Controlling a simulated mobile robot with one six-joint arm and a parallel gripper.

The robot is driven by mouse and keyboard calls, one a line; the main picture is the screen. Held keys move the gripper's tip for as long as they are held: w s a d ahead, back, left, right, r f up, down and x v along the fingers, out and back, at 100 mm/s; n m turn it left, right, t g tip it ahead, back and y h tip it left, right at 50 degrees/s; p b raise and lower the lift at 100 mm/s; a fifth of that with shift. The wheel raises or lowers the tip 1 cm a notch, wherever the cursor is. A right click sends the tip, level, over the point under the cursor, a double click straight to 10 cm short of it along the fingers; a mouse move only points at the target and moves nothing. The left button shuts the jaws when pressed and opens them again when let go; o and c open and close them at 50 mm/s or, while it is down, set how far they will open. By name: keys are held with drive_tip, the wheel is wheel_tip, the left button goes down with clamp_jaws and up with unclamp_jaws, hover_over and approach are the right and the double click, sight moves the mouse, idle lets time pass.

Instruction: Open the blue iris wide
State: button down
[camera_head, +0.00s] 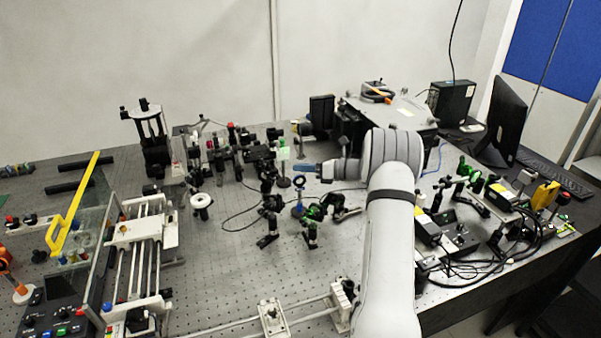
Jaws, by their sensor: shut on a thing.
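The blue iris (298,210) stands upright on the bench near the middle of the view, with a blue post and base and a dark ring on top. The fingers hide that part, and the ring is too small to tell how wide the aperture is.
Green-marked mounts (312,222) stand close to the right of the iris, and black mounts (268,215) close to its left. A green-topped post (284,165) is just behind. The perforated bench (225,270) is clear toward the front left. A rail carriage (272,316) lies at the front.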

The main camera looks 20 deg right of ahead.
drive_tip(key=shift+d+t+y, duration=0.2)
drive_tip(key=shift+t+y, duration=0.1)
drive_tip(key=shift+y, duration=0.1)
drive_tip(key=c, duration=1.5)
unclamp_jaws()
drive_tip(key=shift+o, duration=0.2)
drive_tip(key=b+v, duration=0.2)
drive_tip(key=v, duration=0.5)
drive_tip(key=shift+s+d, duration=0.25)
drive_tip(key=shift+d, duration=0.1)
